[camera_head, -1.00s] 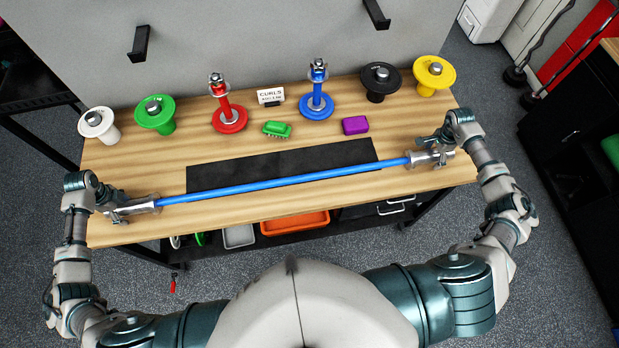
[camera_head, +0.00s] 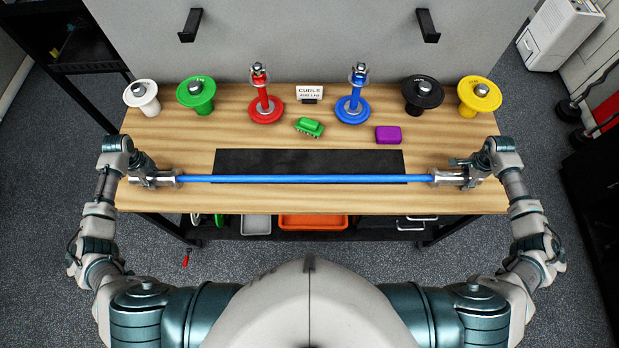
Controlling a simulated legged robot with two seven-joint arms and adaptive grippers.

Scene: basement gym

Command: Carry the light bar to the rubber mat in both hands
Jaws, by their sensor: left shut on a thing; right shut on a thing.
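The light bar (camera_head: 308,179) has a blue shaft with silver sleeves at both ends. It runs level across the view, over the front part of the black rubber mat (camera_head: 308,161) on the wooden bench. My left gripper (camera_head: 150,178) is shut on the bar's left sleeve. My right gripper (camera_head: 464,177) is shut on its right sleeve. Whether the bar touches the mat or hangs just above it, I cannot tell.
Along the back stand white (camera_head: 142,97), green (camera_head: 196,94), black (camera_head: 422,94) and yellow (camera_head: 479,96) plates, and red (camera_head: 264,106) and blue (camera_head: 353,107) posts. Trays sit below, including an orange one (camera_head: 313,221).

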